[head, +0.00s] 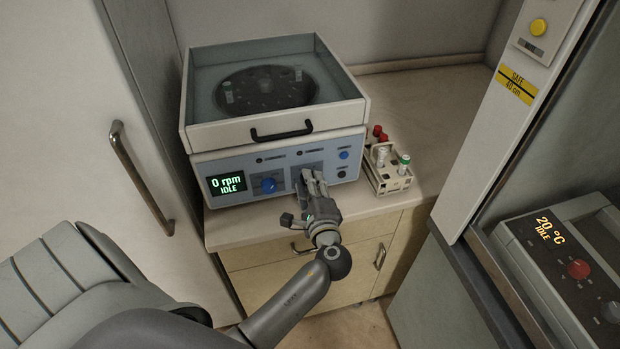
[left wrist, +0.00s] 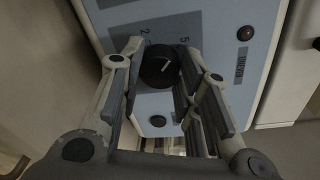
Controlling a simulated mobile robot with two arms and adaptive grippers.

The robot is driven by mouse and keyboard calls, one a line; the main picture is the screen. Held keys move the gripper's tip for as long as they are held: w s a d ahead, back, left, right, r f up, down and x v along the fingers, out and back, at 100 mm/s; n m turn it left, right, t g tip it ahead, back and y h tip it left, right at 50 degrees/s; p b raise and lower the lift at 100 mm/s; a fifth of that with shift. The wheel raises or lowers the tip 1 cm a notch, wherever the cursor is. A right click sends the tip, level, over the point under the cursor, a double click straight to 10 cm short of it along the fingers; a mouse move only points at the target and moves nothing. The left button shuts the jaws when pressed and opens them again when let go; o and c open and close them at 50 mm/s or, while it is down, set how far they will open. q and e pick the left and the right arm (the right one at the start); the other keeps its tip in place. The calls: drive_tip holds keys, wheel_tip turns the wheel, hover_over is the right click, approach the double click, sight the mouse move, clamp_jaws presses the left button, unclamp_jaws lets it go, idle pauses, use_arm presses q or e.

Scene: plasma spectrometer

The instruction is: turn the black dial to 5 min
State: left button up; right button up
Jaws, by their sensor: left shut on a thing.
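The black dial (left wrist: 155,72) sits on the light blue front panel of the centrifuge (head: 265,135). In the left wrist view its pale pointer line slants up and right, roughly toward the printed 5 (left wrist: 185,40); a 2 (left wrist: 146,30) is printed to the left of that. My left gripper (head: 309,182) reaches the panel and is shut on the dial, with one finger on each side in the left wrist view (left wrist: 158,75). In the head view the gripper hides the dial. My right gripper is not in view.
The centrifuge display (head: 227,185) reads "0 rpm IDLE". A blue knob (head: 268,185) is left of my gripper, and a blue button (head: 344,155) is to the right. A rack (head: 386,183) with capped tubes stands close by on the right. Drawers (head: 350,256) lie below the counter.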

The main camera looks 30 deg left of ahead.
use_arm(q)
drive_tip(key=shift+m+p, duration=0.7)
drive_tip(key=shift+m, duration=0.3)
drive_tip(key=o, duration=1)
drive_tip(key=shift+g, duration=0.3)
drive_tip(key=shift+o, duration=0.2)
drive_tip(key=shift+d, duration=0.1)
drive_tip(key=shift+s+d, duration=0.2)
drive_tip(key=shift+s, duration=0.05)
drive_tip(key=v, duration=1.1)
drive_tip(key=shift+d+f, duration=0.1)
drive_tip(key=shift+f, duration=0.05)
